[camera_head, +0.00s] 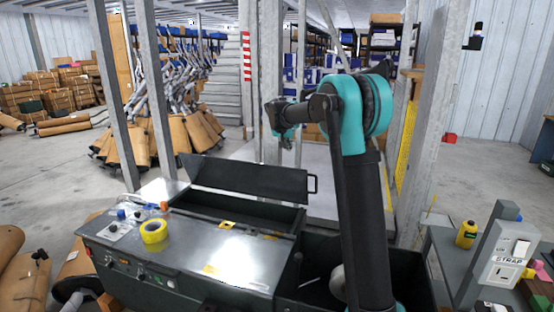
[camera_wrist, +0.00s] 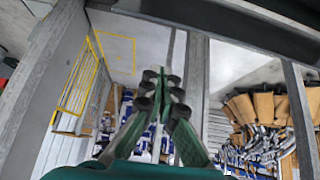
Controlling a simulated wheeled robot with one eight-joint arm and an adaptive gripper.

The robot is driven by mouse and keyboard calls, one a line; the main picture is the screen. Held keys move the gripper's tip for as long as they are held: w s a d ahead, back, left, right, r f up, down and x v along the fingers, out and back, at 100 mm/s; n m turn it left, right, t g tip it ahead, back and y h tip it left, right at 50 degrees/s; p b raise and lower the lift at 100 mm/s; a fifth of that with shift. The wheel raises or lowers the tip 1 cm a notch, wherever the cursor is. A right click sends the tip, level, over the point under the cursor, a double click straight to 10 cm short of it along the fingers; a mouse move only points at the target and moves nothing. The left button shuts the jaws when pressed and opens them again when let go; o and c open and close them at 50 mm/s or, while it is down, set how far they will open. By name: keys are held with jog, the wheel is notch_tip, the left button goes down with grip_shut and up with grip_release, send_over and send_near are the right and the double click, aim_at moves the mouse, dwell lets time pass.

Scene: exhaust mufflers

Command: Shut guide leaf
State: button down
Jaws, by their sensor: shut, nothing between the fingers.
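The guide leaf looks to be the long dark panel (camera_head: 248,178) with a bar handle (camera_head: 313,184) at its right end. It stands raised and tilted along the back of an open slot in the dark machine (camera_head: 210,250). My gripper (camera_head: 287,143) is above and behind the leaf's right part in the head view, apart from it. In the wrist view my gripper's (camera_wrist: 163,92) dark-padded fingers are together with nothing between them. A dark edge crosses the top of the wrist view; I cannot tell whether it is the leaf.
Yellow tape (camera_head: 153,232) and small items lie on the machine's left top. Steel posts (camera_head: 430,120) stand near my arm. A side bench (camera_head: 455,260) with a yellow bottle (camera_head: 467,234) is at right. Wrapped mufflers (camera_head: 180,135) stand behind. Open floor lies at far left.

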send_over(289, 175)
jog(key=f, duration=0.8)
jog(key=shift+w+f, duration=0.1)
jog(key=shift+w, duration=0.3)
jog(key=shift+s+a+f, duration=0.15)
jog(key=shift+s+f, duration=0.05)
jog(key=shift+s, duration=0.2)
jog(key=shift+s+a+f, duration=0.1)
jog(key=shift+s+f, duration=0.1)
jog(key=shift+s, duration=0.2)
